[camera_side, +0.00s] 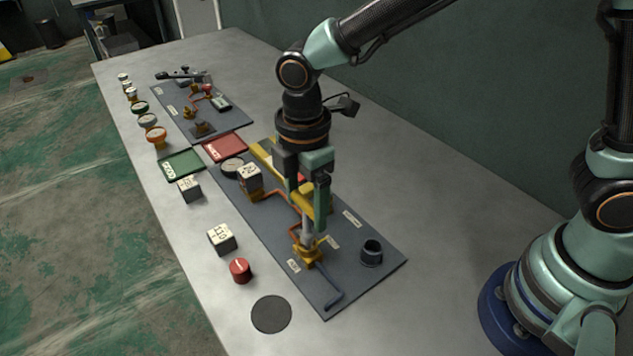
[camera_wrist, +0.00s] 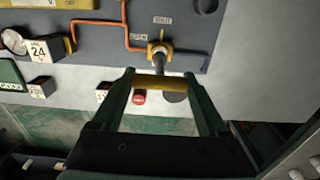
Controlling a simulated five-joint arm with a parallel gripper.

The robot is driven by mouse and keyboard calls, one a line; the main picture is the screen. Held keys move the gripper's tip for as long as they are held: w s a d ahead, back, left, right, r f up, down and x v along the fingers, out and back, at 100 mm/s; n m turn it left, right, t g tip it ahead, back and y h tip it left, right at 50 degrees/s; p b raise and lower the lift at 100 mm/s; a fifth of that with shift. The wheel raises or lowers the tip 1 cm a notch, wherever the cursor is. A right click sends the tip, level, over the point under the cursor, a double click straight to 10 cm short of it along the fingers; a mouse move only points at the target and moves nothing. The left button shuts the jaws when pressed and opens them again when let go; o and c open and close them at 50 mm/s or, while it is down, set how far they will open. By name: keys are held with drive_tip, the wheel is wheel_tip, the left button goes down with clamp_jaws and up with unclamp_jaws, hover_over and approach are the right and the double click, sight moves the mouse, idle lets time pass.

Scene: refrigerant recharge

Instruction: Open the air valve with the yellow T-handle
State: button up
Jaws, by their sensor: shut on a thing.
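The yellow T-handle (camera_side: 301,198) stands on a grey stem above the brass air valve (camera_side: 308,252) near the front of the dark panel (camera_side: 345,240). In the wrist view, the yellow crossbar (camera_wrist: 160,82) spans the gap between my two green fingers, with the stem and brass body (camera_wrist: 159,48) beyond it. My gripper (camera_side: 311,203) points down and is shut on the T-handle, one finger at each end of the bar. The far finger is partly hidden in the side view. The exact angle of the valve is hard to tell.
A dark cup (camera_side: 371,252) stands on the panel right of the valve. A red knob (camera_side: 240,270), a white block (camera_side: 221,238) and a dark disc (camera_side: 271,314) lie along the left table side. Red (camera_side: 224,148) and green (camera_side: 181,165) trays lie farther back.

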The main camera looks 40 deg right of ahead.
drive_tip(key=shift+f, duration=1.15)
drive_tip(key=n, duration=0.3)
drive_tip(key=shift+n, duration=0.3)
drive_tip(key=shift+n, duration=1.4)
drive_tip(key=shift+n, duration=1.6)
